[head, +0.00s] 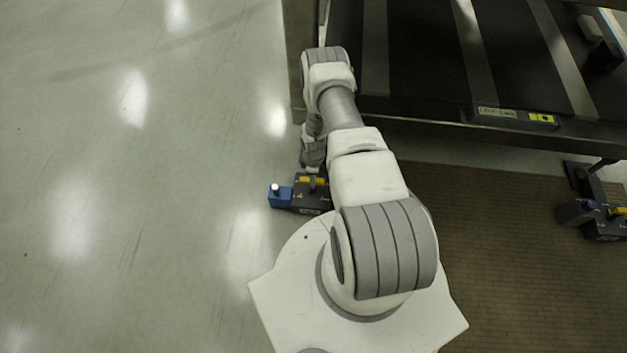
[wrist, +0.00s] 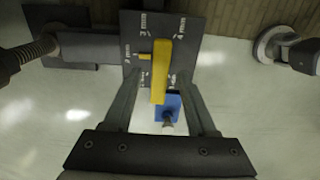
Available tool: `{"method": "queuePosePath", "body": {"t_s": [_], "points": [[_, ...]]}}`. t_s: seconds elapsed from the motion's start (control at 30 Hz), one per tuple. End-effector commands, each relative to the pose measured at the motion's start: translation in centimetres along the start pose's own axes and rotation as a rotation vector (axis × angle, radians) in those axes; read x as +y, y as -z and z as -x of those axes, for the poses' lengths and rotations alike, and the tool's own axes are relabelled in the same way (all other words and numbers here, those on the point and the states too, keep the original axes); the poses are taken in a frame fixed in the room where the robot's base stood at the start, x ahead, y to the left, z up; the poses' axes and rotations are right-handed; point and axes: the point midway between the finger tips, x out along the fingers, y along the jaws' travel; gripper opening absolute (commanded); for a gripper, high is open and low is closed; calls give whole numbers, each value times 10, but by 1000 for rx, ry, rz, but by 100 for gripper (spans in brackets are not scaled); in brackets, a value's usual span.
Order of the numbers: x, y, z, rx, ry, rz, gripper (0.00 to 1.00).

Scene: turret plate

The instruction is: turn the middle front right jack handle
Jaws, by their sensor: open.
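In the wrist view a yellow jack handle (wrist: 160,72) sits on a dark plate (wrist: 190,50) with white markings. My gripper (wrist: 159,78) is open. Its two fingers stand on either side of the handle, with a gap visible on both sides.
A dark table frame (head: 440,127) stands above and behind the jack. A second jack (head: 605,222) with a yellow handle stands at the far right. In the wrist view a round metal foot (wrist: 285,45) is at the upper right. The pale floor (head: 130,200) at left is clear.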

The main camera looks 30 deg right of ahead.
Motion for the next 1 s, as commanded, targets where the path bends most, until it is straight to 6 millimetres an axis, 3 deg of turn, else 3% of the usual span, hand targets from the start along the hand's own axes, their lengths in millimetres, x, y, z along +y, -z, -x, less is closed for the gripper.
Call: {"method": "queuePosePath", "body": {"t_s": [0.13,0.47,0.77,1.0], "points": [[0,0,-12,0,1,0,57],[0,0,-14,0,0,0,56],[0,0,-14,0,0,0,2],[0,0,-13,0,0,-1,0]]}}
